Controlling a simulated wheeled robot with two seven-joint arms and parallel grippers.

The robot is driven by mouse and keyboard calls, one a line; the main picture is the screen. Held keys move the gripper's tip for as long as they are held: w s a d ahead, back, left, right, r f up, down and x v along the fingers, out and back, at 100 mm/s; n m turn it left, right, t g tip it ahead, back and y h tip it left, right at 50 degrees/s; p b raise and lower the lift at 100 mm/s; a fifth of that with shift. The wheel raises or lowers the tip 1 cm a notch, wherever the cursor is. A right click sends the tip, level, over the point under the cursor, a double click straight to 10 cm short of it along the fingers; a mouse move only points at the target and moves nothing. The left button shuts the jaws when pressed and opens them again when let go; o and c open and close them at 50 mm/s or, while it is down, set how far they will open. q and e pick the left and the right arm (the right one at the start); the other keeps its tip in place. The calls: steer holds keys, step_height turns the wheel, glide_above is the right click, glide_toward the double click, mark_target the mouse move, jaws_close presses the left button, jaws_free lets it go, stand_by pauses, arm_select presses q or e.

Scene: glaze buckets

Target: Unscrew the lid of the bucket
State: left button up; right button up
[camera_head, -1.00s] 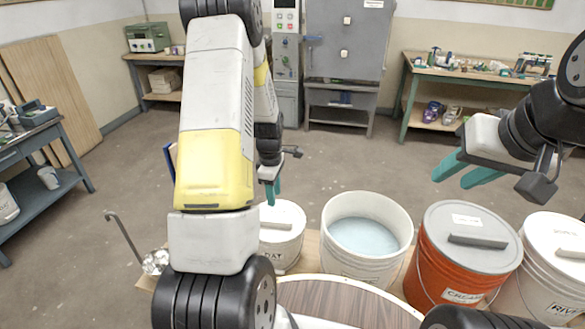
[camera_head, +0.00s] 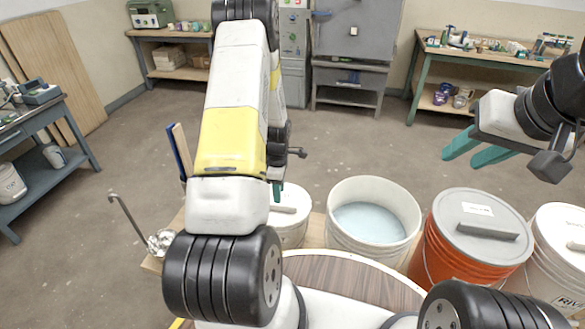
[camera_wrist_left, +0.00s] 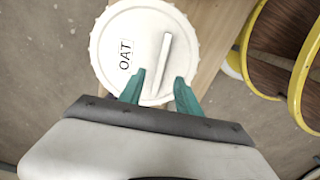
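A white bucket labelled OAT (camera_head: 293,236) stands on a wooden board, its lid on; my left arm partly hides it. In the left wrist view its round white lid (camera_wrist_left: 112,38) carries a raised bar (camera_wrist_left: 163,58). My left gripper (camera_wrist_left: 158,88) is open over the near part of the lid, with the bar's near end between its teal fingers. I cannot tell whether the fingers touch the bar. My left gripper (camera_head: 277,193) shows at the lid in the head view. My right gripper (camera_head: 472,153) is open and empty above the floor beyond the orange bucket.
Right of the OAT bucket stand an open bucket of pale blue glaze (camera_head: 370,221), an orange bucket (camera_head: 446,241) with a grey lid, and a white lidded bucket (camera_head: 563,244). A round wood-grain surface (camera_head: 345,279) is in front. A ladle (camera_head: 128,218) stands left.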

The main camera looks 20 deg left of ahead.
mark_target(280, 205)
arm_select(q)
steer(key=shift+f, duration=3.35)
steer(key=shift+c, duration=0.4)
steer(key=shift+f, duration=0.1)
jaws_close()
steer(key=shift+s+d, duration=0.1)
steer(key=shift+d, duration=0.05)
